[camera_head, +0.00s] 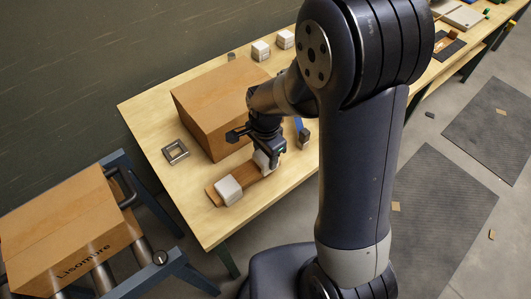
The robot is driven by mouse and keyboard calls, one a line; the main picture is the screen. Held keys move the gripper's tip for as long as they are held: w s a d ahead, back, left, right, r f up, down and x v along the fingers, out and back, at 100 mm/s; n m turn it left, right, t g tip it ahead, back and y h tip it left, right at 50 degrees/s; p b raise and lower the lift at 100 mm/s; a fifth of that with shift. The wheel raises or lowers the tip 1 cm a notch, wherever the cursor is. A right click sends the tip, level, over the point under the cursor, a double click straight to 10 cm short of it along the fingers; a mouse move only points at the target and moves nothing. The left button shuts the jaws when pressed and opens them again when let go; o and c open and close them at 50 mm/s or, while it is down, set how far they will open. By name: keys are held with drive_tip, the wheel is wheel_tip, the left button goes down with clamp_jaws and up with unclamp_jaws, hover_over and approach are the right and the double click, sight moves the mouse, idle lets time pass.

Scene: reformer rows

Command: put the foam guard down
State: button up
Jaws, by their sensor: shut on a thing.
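My gripper (266,150) points down over the near part of the wooden table (203,222), in front of the large cardboard box. It is shut on a white foam guard (263,161), partly hidden by the fingers. The held guard is over or at the right end of a flat brown strip (249,176). I cannot tell whether it touches the strip. A second white foam guard (228,190) sits at the strip's left end.
The large cardboard box (201,107) stands behind my gripper. A grey square frame (175,151) lies to its left. Two white blocks (260,51) (285,39) stand at the back. Another cardboard box (62,232) rests on a roller stand at left. The table's front left corner is bare.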

drive_tip(key=o, duration=1)
drive_tip(key=shift+f, duration=0.1)
wheel_tip(320, 180, up, 13)
drive_tip(key=shift+f, duration=0.2)
drive_tip(key=shift+f, duration=0.15)
wheel_tip(320, 180, down, 12)
drive_tip(key=shift+f, duration=0.15)
drive_tip(key=shift+r, duration=0.85)
